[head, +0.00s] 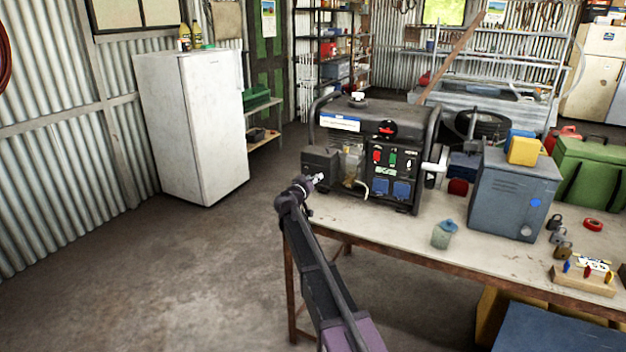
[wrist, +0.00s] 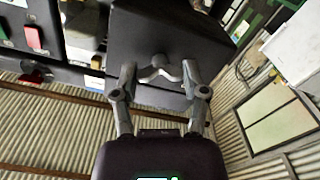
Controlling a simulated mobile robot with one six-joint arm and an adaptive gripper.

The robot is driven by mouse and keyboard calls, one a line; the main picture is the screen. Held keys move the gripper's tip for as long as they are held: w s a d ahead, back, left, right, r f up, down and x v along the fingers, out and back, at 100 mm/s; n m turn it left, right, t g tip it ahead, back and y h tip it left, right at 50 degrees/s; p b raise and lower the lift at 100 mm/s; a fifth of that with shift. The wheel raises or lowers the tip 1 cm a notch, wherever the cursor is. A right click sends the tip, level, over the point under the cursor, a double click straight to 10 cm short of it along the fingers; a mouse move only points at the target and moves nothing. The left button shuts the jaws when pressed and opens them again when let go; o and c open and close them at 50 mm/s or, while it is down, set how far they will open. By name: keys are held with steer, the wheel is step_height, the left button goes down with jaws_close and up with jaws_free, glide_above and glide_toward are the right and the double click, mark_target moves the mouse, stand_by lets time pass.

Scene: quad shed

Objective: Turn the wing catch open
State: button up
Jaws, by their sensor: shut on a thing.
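The wing catch (wrist: 160,71) is a small grey two-winged knob on the face of a dark box (wrist: 185,30), seen in the wrist view. Its wings spread sideways in that picture, with a round hub between them. My gripper (wrist: 159,72) is shut on the catch, one grey finger at each wing tip. In the head view the box (head: 321,162) sits at the left end of a black generator (head: 385,130) on the bench. My gripper (head: 318,179) is in front of the box there, and the catch is too small to make out.
The wooden bench (head: 400,225) carries a small jar (head: 443,234), a blue-grey metal box (head: 512,195) and several padlocks to the right. A white fridge (head: 190,125) stands by the left wall. The concrete floor (head: 150,270) between fridge and bench is clear.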

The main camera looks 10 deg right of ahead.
steer(key=n, duration=0.7)
steer(key=shift+w, duration=0.15)
steer(key=n, duration=0.6)
steer(key=shift+n, duration=0.3)
steer(key=o, duration=1.2)
steer(key=shift+c, duration=0.2)
steer(key=shift+s+a, duration=0.1)
steer(key=shift+s, duration=0.1)
steer(key=v, duration=1.1)
steer(key=shift+s+a, duration=0.25)
